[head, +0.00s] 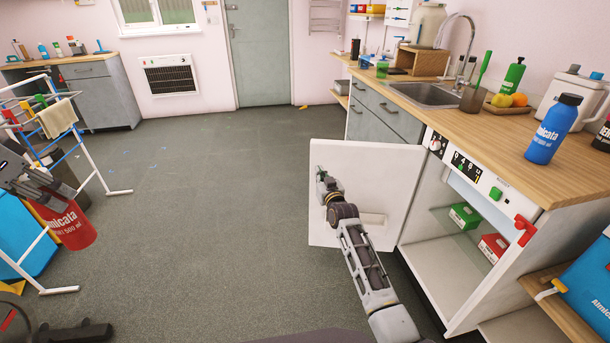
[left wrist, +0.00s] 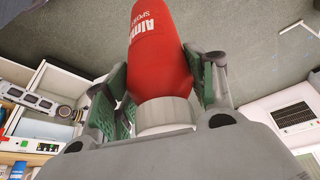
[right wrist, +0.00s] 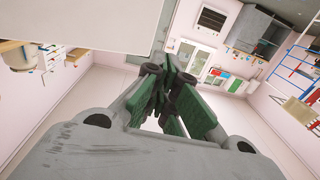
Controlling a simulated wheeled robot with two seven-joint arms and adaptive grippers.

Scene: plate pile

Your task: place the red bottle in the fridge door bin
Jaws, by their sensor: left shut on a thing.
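The red bottle (head: 70,222) hangs tilted at the far left of the head view, above the floor. My left gripper (head: 42,196) is shut on it near its white cap (left wrist: 165,113); the red body (left wrist: 160,55) extends out beyond the fingers in the left wrist view. The fridge door (head: 372,180) stands open. Contact with the door cannot be told.
The open fridge (head: 450,285) holds a green box (head: 464,215) and a red box (head: 493,246). A blue bottle (head: 553,130) stands on the counter above. A drying rack (head: 95,165) stands near the held bottle. The middle floor is clear.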

